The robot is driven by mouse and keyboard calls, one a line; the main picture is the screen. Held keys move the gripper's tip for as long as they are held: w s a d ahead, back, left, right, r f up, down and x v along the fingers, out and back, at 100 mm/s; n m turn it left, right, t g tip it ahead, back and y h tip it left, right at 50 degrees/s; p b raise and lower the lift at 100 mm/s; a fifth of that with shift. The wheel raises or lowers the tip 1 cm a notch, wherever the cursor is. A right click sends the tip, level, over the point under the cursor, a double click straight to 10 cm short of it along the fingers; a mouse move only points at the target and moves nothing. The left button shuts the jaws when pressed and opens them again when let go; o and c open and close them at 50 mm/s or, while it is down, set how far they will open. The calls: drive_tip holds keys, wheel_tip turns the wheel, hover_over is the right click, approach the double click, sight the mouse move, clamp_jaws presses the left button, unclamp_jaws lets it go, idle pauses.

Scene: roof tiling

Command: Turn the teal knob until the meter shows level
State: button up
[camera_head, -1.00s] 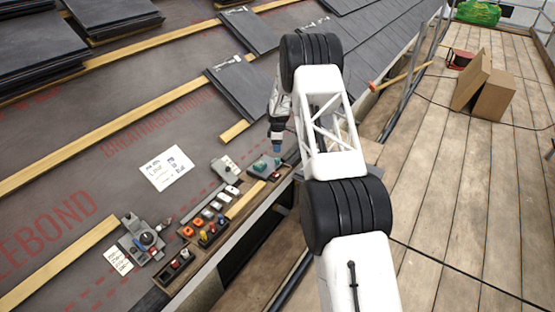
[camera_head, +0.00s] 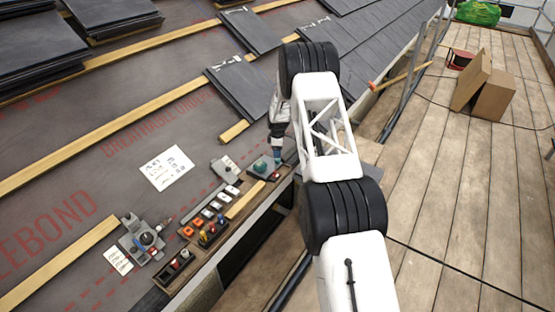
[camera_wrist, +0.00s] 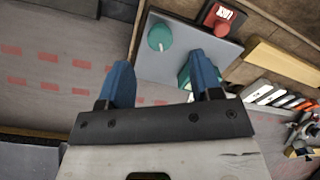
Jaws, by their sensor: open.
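A round teal knob (camera_wrist: 160,37) sits on a grey plate (camera_wrist: 202,48) in the wrist view. A second teal part (camera_wrist: 184,76) shows beside my right finger and is partly hidden by it. In the head view the teal knob (camera_head: 261,164) is small, close to my gripper (camera_head: 277,158). My gripper (camera_wrist: 162,70) is open, with its two blue fingers apart and nothing seen between them. The round knob appears beyond the fingertips; I cannot tell whether anything touches. A red housing with a white face (camera_wrist: 219,15), perhaps the meter, stands near the plate; its reading is too small to tell.
A wooden tray of coloured switches (camera_head: 207,222) lies left of the plate. A grey device with a round dial (camera_head: 146,238) and a printed sheet (camera_head: 167,168) lie on the membrane. Slate tiles (camera_head: 240,90) lie behind. The plank walkway (camera_head: 460,190) is mostly clear.

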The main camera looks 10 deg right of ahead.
sight(278, 161)
drive_tip(key=shift+s+f, duration=0.1)
drive_tip(key=shift+f, duration=2.5)
drive_tip(key=c, duration=0.9)
drive_tip(key=shift+m, duration=0.3)
